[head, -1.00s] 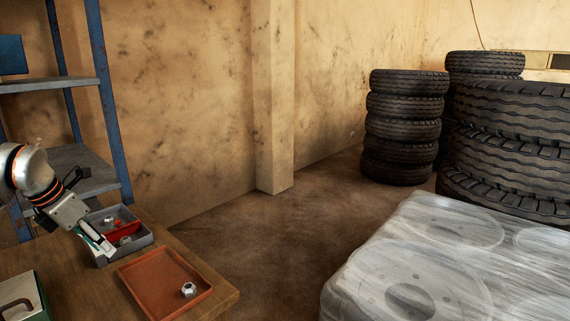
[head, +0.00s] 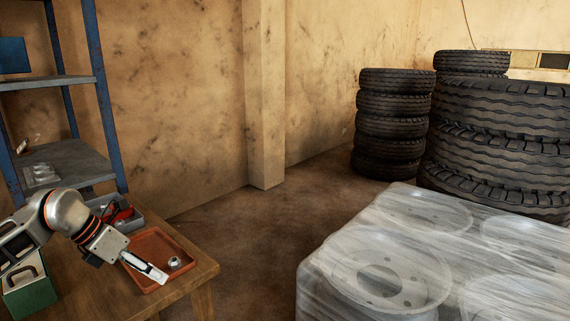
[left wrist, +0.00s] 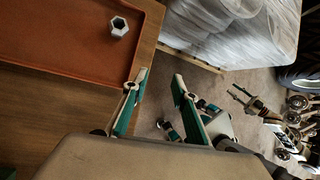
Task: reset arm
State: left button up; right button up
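My left gripper (head: 160,277) is over the near part of the orange-red tray (head: 151,236) in the head view. Its two fingers stand apart with nothing between them in the left wrist view (left wrist: 158,88). A silver hex nut (head: 174,263) lies in the tray, close to the gripper tip and apart from it. The nut also shows in the left wrist view (left wrist: 119,27), in the tray (left wrist: 60,45), beyond the fingers.
A grey bin (head: 132,224) with red and dark contents stands behind the tray on the wooden table (head: 203,271). A green case (head: 33,292) is at the left. A shelf (head: 70,160), a wrapped pallet of wheel rims (head: 320,287) and tyre stacks (head: 392,128) surround open floor.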

pick_arm(q)
jog(key=s+d+f+n+t+h+p, duration=0.1)
jog(key=s+d+n+t+h, duration=0.35)
jog(key=d, duration=0.75)
jog(key=s+d+f+n+t+h+p, duration=0.1)
jog(key=s+d+n+t+h, duration=0.1)
jog(key=s+d+n+h, duration=0.75)
jog(key=s+a+f+n+t+y, duration=0.1)
jog(key=a+f+n+t+y, duration=0.2)
jog(key=f+n+y, duration=0.5)
jog(key=s+a+f+n+t+y, duration=0.1)
jog(key=a+f+n+t+y, duration=0.2)
jog(key=f+n+y, duration=0.5)
jog(key=s+a+f+n+g, duration=0.1)
jog(key=s+f+n+g, duration=0.1)
jog(key=s+f+n, duration=0.2)
jog(key=s+a+f+n+g+y, duration=0.1)
jog(key=s+a+f+n+g, duration=0.1)
jog(key=s+f, duration=0.5)
jog(key=shift+s+n+g+p, duration=0.4)
jog(key=shift+s+n+g, duration=0.15)
jog(key=shift+s+n, duration=0.6)
